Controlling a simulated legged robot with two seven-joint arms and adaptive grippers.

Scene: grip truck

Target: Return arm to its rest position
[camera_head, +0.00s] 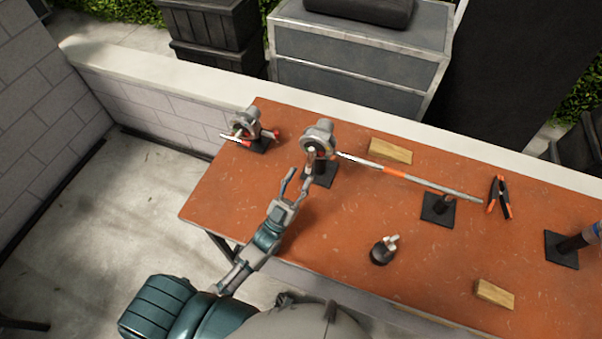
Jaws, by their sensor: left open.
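My left arm reaches from the bottom left over the near left edge of the orange-red table (330,250). Its gripper (299,174) is open, with its two fingers apart and pointing away toward a grey ring-shaped fixture (318,138) on a black base. The right fingertip overlaps the lower part of this fixture in the picture; I cannot tell whether they touch. I see nothing held between the fingers. My right gripper is not in view.
A red-handled fixture (246,130), clamp (500,197), wooden blocks (390,151) and dark round item (384,249) are also on the table. Its near left area looks clear.

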